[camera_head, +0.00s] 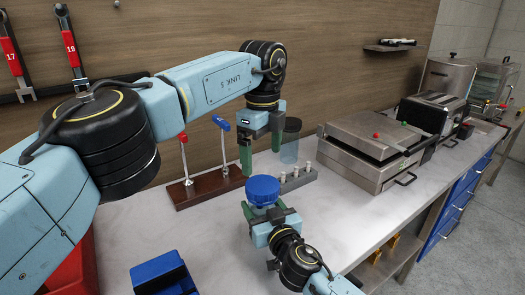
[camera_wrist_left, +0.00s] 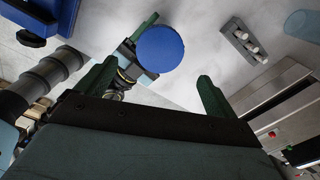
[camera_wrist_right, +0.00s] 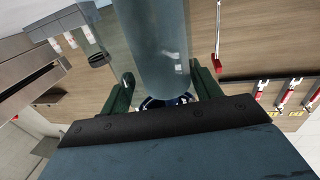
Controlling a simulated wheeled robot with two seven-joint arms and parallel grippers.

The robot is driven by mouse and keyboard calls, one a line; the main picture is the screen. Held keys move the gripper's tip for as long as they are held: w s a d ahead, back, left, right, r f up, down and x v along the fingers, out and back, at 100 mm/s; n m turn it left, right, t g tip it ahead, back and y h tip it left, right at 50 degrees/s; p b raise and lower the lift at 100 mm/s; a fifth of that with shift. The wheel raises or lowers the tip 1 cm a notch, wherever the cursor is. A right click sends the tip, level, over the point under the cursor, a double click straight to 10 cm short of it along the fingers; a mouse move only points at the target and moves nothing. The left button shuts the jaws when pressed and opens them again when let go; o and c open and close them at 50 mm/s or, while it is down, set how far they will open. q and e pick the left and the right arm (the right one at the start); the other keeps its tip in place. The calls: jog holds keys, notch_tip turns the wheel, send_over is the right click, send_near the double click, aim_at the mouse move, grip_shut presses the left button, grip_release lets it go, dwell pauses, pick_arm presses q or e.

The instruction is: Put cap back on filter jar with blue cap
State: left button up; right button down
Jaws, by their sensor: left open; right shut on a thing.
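A round blue cap (camera_head: 262,189) is at the top of what my right gripper (camera_head: 264,209) holds, above the counter. In the right wrist view a clear, bluish cylindrical jar (camera_wrist_right: 155,40) stands between the right gripper's fingers, which are shut on it. The cap hides most of the jar in the head view, and I cannot tell how well it is seated. My left gripper (camera_head: 262,160) is open and empty, fingers pointing down, just above the cap. In the left wrist view the cap (camera_wrist_left: 160,49) shows beyond and between the open fingers.
A dark-lidded clear jar (camera_head: 290,142) stands behind a grey block with pegs (camera_head: 298,179). A wooden stand (camera_head: 209,187) with red and blue levers is at left. A steel grill (camera_head: 369,147) is at right. A blue bin (camera_head: 162,272) is in front. The counter's middle is clear.

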aim_at(262, 184)
pick_arm(q)
jog(key=shift+f, duration=4.05)
